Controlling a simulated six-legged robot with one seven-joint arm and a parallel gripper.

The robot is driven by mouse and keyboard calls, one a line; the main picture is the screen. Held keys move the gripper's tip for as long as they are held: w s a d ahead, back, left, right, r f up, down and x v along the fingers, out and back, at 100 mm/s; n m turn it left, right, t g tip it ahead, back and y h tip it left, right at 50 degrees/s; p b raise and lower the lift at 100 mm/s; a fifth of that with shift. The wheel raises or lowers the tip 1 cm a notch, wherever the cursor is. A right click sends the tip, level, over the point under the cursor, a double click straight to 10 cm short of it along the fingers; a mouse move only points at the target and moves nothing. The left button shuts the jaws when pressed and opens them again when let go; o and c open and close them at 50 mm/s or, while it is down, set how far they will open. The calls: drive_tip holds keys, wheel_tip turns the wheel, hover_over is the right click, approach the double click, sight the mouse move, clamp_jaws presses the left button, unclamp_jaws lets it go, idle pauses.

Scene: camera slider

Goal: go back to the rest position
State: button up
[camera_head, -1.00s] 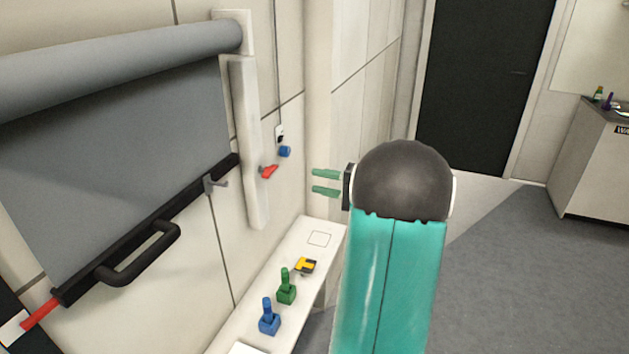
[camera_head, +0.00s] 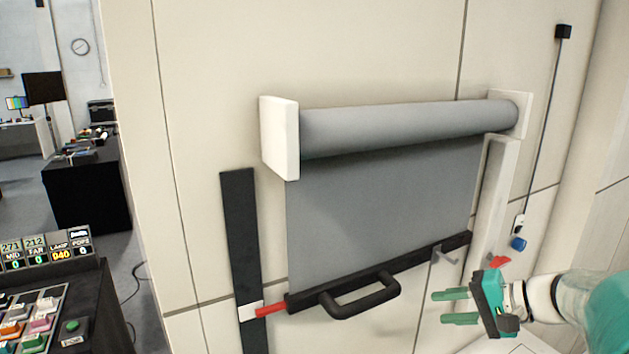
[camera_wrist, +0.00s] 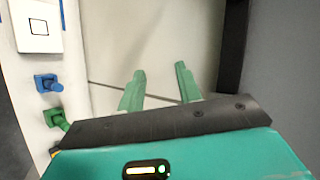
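My gripper (camera_head: 438,308) is in the lower right of the head view, its two green fingers pointing left toward the wall and parted with nothing between them. In the wrist view the gripper (camera_wrist: 160,70) also shows open and empty, with pale wall beyond the fingertips. In the head view the fingers are just right of the black handle (camera_head: 362,300) of the grey roller blind (camera_head: 380,205), below a grey hook (camera_head: 446,256). I cannot tell the exact distance to the wall; no contact shows.
A red lever (camera_head: 499,262) and a blue knob (camera_head: 518,244) are on the wall near my gripper. A white shelf (camera_wrist: 22,75) holds a blue peg (camera_wrist: 47,83) and a green peg (camera_wrist: 56,119). A button console (camera_head: 45,310) stands at lower left.

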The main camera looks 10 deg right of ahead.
drive_tip(key=s+a+f+n+g+h, duration=0.1)
drive_tip(key=s+a+n+g+h, duration=0.1)
drive_tip(key=s+a+n+h, duration=0.6)
drive_tip(key=s+a, duration=0.6)
drive_tip(key=a, duration=0.3)
drive_tip(key=shift+f+n+g+h, duration=0.25)
drive_tip(key=shift+n+g+h, duration=0.05)
drive_tip(key=shift+n+h, duration=0.1)
